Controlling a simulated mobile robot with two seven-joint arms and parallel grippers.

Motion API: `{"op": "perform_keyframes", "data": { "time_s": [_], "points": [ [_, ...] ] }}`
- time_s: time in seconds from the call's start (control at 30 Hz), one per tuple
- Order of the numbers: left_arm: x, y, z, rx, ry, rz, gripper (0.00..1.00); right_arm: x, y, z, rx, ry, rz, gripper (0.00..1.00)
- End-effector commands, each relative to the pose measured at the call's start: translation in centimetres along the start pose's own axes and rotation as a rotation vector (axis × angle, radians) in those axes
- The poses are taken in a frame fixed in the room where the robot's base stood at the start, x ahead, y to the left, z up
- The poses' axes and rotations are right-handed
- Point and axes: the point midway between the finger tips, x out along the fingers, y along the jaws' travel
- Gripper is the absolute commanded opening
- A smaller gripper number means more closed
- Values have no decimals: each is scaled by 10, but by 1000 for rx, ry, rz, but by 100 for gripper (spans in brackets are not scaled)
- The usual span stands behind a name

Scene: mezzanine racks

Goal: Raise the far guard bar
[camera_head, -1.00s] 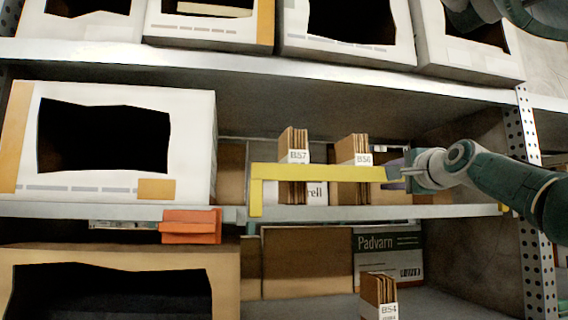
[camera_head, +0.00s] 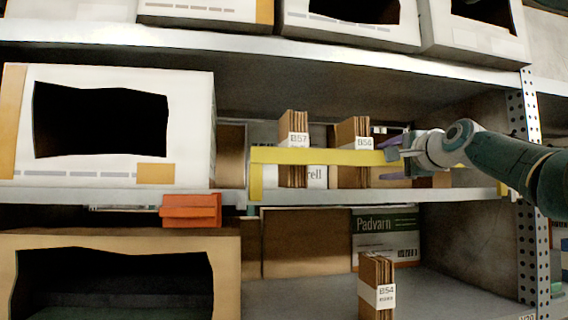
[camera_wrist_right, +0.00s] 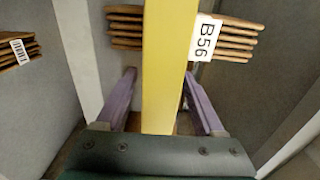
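The yellow guard bar (camera_head: 320,157) runs level across the front of the middle shelf bay, before the cardboard bundles labelled B57 (camera_head: 294,125) and B56 (camera_head: 354,128). Its left end bends down to the shelf edge, and its right part is hidden behind my right arm. My right gripper (camera_head: 392,158) is at the bar, right of the B56 bundle. In the right wrist view, the purple fingers stand apart on either side of the bar (camera_wrist_right: 164,70), with a visible gap on the left. My left gripper is not in view.
A large white box (camera_head: 190,120) fills the shelf on the left. An orange block (camera_head: 191,210) is on the shelf edge. A perforated upright (camera_head: 528,150) stands at right. Below are a Padvarn box (camera_head: 385,238) and bundle B54 (camera_head: 377,285). White boxes stand above.

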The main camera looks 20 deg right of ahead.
Motion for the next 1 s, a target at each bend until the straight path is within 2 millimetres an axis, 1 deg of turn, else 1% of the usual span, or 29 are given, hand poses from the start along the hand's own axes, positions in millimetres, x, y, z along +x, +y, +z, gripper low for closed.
{"op": "perform_keyframes", "data": {
  "time_s": [0.27, 0.47, 0.67, 0.77, 0.83, 1.0],
  "points": [
    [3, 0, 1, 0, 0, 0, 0, -1, 2, -1, -1, 0, 0, 70],
    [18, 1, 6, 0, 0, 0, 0, -12, 5, 0, -5, -6, -3, 70],
    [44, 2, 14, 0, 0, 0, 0, -37, 7, -1, -5, -1, -5, 70],
    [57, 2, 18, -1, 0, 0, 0, -51, 7, 0, -4, 1, -4, 70],
    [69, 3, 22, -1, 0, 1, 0, -63, 7, 0, -3, 0, -6, 70],
    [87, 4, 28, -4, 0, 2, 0, -86, 5, 0, -2, 0, -4, 70]
  ]
}}
